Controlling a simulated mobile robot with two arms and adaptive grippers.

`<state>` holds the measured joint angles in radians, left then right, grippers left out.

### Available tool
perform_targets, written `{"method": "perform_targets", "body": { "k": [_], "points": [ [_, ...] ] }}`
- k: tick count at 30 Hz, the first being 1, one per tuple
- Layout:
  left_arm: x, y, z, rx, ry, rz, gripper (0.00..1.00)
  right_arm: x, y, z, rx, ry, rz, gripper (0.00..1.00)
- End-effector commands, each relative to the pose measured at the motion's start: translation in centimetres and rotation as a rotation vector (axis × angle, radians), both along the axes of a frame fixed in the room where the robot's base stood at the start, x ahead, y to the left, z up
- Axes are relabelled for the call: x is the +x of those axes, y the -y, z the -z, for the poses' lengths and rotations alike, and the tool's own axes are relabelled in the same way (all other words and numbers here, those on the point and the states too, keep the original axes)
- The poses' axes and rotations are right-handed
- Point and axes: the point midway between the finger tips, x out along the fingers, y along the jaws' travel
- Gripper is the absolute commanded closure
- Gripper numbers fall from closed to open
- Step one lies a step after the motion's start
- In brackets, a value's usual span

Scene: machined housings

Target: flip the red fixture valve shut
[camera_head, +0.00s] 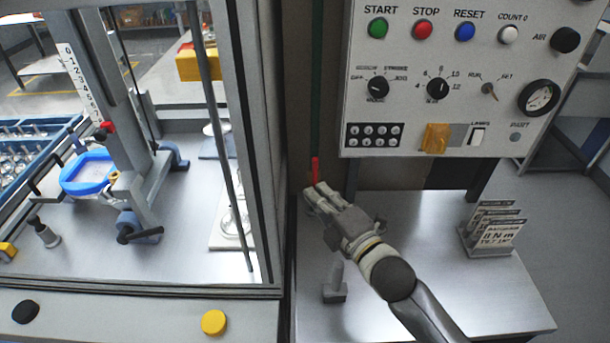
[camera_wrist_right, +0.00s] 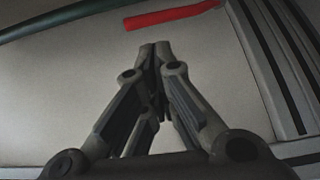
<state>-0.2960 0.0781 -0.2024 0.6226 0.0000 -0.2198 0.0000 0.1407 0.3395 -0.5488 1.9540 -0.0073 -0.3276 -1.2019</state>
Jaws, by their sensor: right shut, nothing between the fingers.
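The red valve lever (camera_head: 315,170) hangs upright at the lower end of a dark green pipe (camera_head: 317,80), beside the machine's door post in the head view. In the right wrist view the red lever (camera_wrist_right: 170,15) lies across the top, just beyond the fingertips. My right gripper (camera_head: 313,190) is shut and empty, its fingertips just below the lever's lower end in the head view. In the right wrist view the closed fingertips (camera_wrist_right: 155,48) show a small gap to the lever. Whether they touch it elsewhere cannot be told. My left gripper is not in view.
A control panel (camera_head: 440,60) with buttons and knobs hangs above the right side. A metal table (camera_head: 440,270) carries a card holder (camera_head: 490,235) and a small grey post (camera_head: 336,285). The machine's frame post (camera_head: 262,150) stands close left of the lever.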

Motion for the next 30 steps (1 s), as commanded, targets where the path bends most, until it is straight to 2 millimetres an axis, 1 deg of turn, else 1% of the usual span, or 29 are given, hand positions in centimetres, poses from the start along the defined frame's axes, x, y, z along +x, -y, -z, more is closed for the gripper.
{"method": "perform_targets", "body": {
  "k": [1, 4, 9, 12, 18, 30],
  "points": [
    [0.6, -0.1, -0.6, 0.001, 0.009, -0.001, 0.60, 0.8, -0.5, -0.4, 0.002, 0.000, 0.000, 1.00],
    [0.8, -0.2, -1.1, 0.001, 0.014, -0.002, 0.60, 2.1, -1.3, -0.3, 0.002, 0.000, 0.000, 1.00],
    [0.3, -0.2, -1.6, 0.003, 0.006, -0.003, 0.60, 3.9, -2.3, -0.2, 0.001, -0.001, 0.000, 1.00],
    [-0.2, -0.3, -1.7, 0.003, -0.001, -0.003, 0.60, 4.5, -2.7, -0.2, 0.001, -0.001, 0.000, 1.00],
    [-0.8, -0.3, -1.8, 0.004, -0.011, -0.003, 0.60, 5.0, -3.0, 0.0, -0.001, -0.001, 0.000, 1.00],
    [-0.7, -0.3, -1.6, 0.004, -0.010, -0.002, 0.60, 5.0, -3.0, 0.0, 0.006, 0.000, 0.000, 1.00]
  ]
}}
